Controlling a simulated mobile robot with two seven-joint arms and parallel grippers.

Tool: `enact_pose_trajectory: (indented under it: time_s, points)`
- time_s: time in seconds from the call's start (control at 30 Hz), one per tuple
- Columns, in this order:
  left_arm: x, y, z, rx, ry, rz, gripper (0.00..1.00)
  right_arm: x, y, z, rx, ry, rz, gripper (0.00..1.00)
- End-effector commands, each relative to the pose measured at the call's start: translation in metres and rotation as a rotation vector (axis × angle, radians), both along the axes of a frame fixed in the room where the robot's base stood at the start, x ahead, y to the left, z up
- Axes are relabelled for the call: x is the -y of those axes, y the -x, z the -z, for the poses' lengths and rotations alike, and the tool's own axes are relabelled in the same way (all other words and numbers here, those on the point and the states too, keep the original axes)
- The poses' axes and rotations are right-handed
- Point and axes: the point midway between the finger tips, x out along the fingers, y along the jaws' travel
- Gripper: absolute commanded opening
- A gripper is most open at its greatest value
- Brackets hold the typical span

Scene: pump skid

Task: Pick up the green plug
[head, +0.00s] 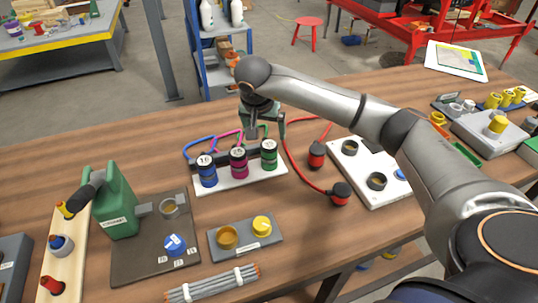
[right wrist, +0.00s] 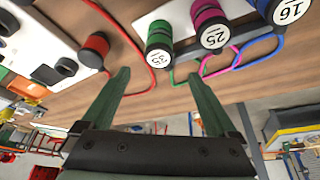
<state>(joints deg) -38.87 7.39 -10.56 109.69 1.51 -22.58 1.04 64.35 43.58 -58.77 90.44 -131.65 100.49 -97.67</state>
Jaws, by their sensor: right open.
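The green plug (head: 269,155), marked 35 on its end (right wrist: 158,42), stands at the right end of a row in a white rack (head: 240,178) with a dark bar behind. The magenta plug (head: 238,161), marked 25, and the blue plug (head: 207,173), marked 16, stand to its left. A green cable runs from the green plug. My right gripper (head: 267,134) is open and empty just behind and above the green plug. In the right wrist view the green plug lies just beyond and between the fingertips, apart from them. My left gripper is not in view.
Two red plugs (head: 316,155) on a red cable lie right of the rack, beside a white plate with dark rings (head: 377,181). A green can (head: 115,205) stands left. A grey block (head: 246,238) with yellow caps lies in front.

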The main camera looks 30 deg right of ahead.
Motion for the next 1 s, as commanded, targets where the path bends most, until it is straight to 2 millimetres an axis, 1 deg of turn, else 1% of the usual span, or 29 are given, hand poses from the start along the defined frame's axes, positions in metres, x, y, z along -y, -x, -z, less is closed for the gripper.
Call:
enact_pose_trajectory:
  time_s: [0.03, 0.1, 0.2, 0.37, 0.53, 0.63, 0.77, 0.97, 1.0]
  points:
    - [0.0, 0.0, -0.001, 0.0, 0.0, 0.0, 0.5, 0.003, -0.001, 0.01, -0.004, -0.001, 0.002, 0.94]
    - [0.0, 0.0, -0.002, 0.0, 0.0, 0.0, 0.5, 0.006, -0.005, 0.02, -0.003, -0.002, 0.003, 0.94]
    - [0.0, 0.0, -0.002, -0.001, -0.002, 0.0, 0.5, 0.008, -0.008, 0.03, -0.002, -0.004, 0.001, 0.94]
    - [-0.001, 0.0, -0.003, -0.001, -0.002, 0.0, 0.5, 0.011, -0.01, 0.04, 0.0, -0.004, 0.0, 0.94]
    - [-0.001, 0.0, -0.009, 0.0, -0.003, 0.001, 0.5, 0.019, -0.012, 0.065, -0.004, -0.005, 0.001, 0.94]
    - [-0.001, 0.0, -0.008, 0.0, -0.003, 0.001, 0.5, 0.022, -0.016, 0.077, -0.001, -0.006, 0.002, 0.94]
    - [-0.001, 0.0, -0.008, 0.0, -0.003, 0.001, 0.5, 0.024, -0.019, 0.084, 0.001, -0.005, -0.001, 0.94]
    - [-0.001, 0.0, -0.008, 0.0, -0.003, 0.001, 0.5, 0.025, -0.019, 0.084, 0.002, -0.004, -0.001, 0.94]
    - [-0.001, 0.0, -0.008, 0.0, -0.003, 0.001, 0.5, 0.025, -0.019, 0.084, 0.002, -0.004, -0.001, 0.9]
